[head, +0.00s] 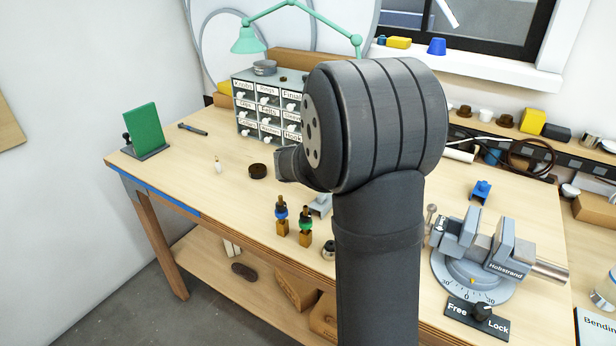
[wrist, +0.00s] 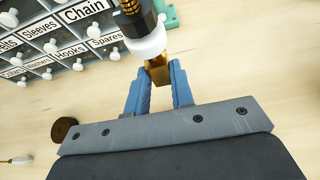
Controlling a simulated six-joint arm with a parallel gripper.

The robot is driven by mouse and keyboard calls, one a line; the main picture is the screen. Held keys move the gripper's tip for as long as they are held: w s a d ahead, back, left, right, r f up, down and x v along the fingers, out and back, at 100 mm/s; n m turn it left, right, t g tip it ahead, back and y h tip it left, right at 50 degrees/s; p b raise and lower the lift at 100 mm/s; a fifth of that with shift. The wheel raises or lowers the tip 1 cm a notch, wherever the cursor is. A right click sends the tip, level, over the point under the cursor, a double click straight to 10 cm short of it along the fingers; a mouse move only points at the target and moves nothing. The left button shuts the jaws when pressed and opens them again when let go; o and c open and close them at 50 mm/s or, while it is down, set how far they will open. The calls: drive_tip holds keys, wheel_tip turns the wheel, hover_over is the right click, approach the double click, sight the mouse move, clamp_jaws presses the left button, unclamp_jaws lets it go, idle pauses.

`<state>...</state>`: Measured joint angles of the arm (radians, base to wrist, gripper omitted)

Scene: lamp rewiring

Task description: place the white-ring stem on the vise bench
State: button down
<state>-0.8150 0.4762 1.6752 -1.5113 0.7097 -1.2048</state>
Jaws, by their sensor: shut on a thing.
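The white-ring stem (wrist: 148,43) shows in the wrist view, with a brass foot, a white ring, a black nut-like part and a threaded brass end cut off by the top edge. My gripper (wrist: 158,82) is shut on its brass foot with blue fingers. The stem appears held above the wooden bench. In the head view my arm hides the stem and the fingers. The grey vise (head: 487,246) stands at the right of the bench top (head: 215,172) on a round base. Its jaws are apart, with no stem visible between them.
A blue-ring stem (head: 281,214) and a green-ring stem (head: 305,226) stand near the front edge. A labelled drawer cabinet (head: 262,108) stands at the back. A Free/Lock switch plate (head: 477,316) lies before the vise. A dark round puck (head: 257,171) sits at left centre.

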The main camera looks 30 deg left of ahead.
hover_over(296, 193)
wheel_tip(296, 193, down, 6)
drive_tip(key=shift+w+f, duration=0.1)
drive_tip(key=shift+w, duration=0.05)
drive_tip(key=shift+f, duration=2)
drive_tip(key=shift+f, duration=0.15)
drive_tip(key=c, duration=1.3)
unclamp_jaws()
drive_tip(key=shift+o, duration=0.2)
